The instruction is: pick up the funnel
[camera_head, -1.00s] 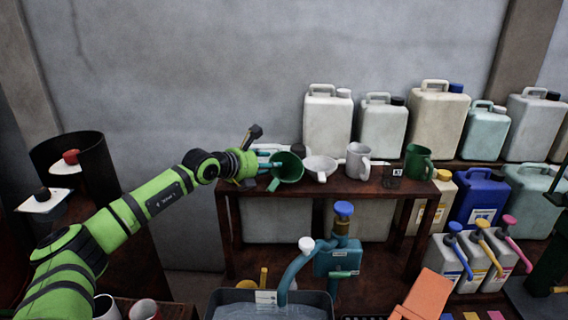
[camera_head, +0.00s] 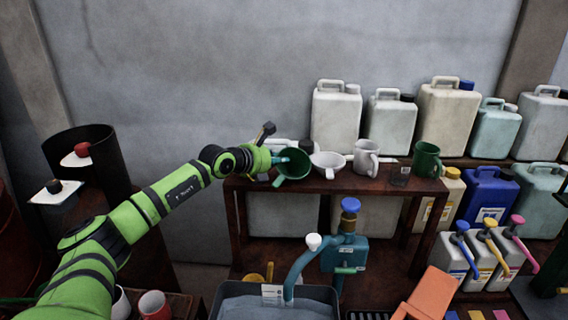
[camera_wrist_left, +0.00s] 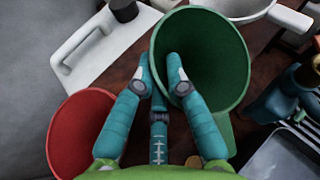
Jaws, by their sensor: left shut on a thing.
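The green funnel (camera_head: 297,168) is on the dark wooden table at its left end, with its wide mouth showing. In the left wrist view the green funnel (camera_wrist_left: 222,62) fills the upper middle. My left gripper (camera_head: 281,160) is shut on its rim, with one teal finger inside the mouth and another outside, as the left wrist view (camera_wrist_left: 160,78) shows. Whether the funnel touches the table is unclear. A red funnel (camera_wrist_left: 72,135) is beside it in the left wrist view. A white funnel (camera_head: 328,160) is just right of the green one. My right gripper is not in view.
A white jerrycan (camera_head: 336,118) and several others stand behind.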

